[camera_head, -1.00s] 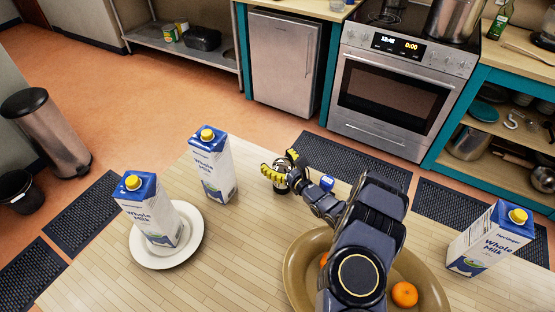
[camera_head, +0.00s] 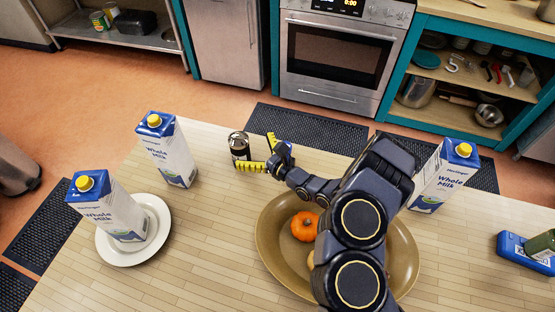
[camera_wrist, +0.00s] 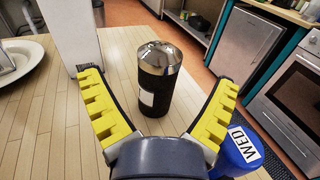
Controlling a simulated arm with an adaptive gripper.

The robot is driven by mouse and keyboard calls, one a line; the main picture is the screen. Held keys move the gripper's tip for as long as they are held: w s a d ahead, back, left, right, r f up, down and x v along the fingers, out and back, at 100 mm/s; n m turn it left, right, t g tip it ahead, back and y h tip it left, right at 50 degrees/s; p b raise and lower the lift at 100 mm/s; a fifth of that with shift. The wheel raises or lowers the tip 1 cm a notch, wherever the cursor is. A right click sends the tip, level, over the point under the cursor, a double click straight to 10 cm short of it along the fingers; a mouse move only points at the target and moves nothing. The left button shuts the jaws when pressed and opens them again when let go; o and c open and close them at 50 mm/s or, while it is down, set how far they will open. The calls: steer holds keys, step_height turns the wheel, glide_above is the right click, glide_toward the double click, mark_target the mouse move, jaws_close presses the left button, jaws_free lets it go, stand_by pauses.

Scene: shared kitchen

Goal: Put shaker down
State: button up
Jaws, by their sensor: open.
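The shaker (camera_head: 239,146) is dark with a shiny metal top and a pale label. It stands upright on the wooden table (camera_head: 200,230) near the far edge. In the wrist view the shaker (camera_wrist: 158,78) stands between and beyond my two yellow-padded fingers, with clear gaps on both sides. My gripper (camera_head: 259,162) is open, just right of the shaker in the head view. It also shows in the wrist view (camera_wrist: 160,110), holding nothing.
Milk cartons (camera_head: 168,150) stand to the left, one on a white plate (camera_head: 160,215). A brown oval platter (camera_head: 268,245) with orange fruit lies under my arm. Another carton (camera_head: 445,175) is at right.

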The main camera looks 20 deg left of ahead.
steer(key=s+a+r+n+g+y, duration=0.2)
steer(key=s+r+n+g, duration=0.3)
steer(key=r, duration=0.5)
steer(key=s+a+r+n+g+y, duration=0.15)
steer(key=s+r+n+g, duration=0.3)
steer(key=r, duration=0.45)
steer(key=s+d+r+n+g+h, duration=0.3)
steer(key=s+r+n+g, duration=0.2)
steer(key=s+r+n, duration=0.15)
steer(key=s+d+f+n+t+h, duration=0.1)
steer(key=s+d+h, duration=0.3)
steer(key=d, duration=0.6)
steer(key=s+d+f+n+t+h, duration=0.1)
steer(key=s+d+h, duration=0.4)
steer(key=d, duration=0.6)
steer(key=s+d+f+n+t+h, duration=0.1)
steer(key=s+d+n+t+h, duration=0.2)
steer(key=d+h, duration=0.5)
steer(key=shift+s+d+f+n+t, duration=0.2)
steer(key=shift+s+d+n+t, duration=0.15)
steer(key=shift+s+d+n, duration=0.6)
steer(key=shift+w+d+m, duration=0.2)
steer(key=shift+w+m, duration=0.05)
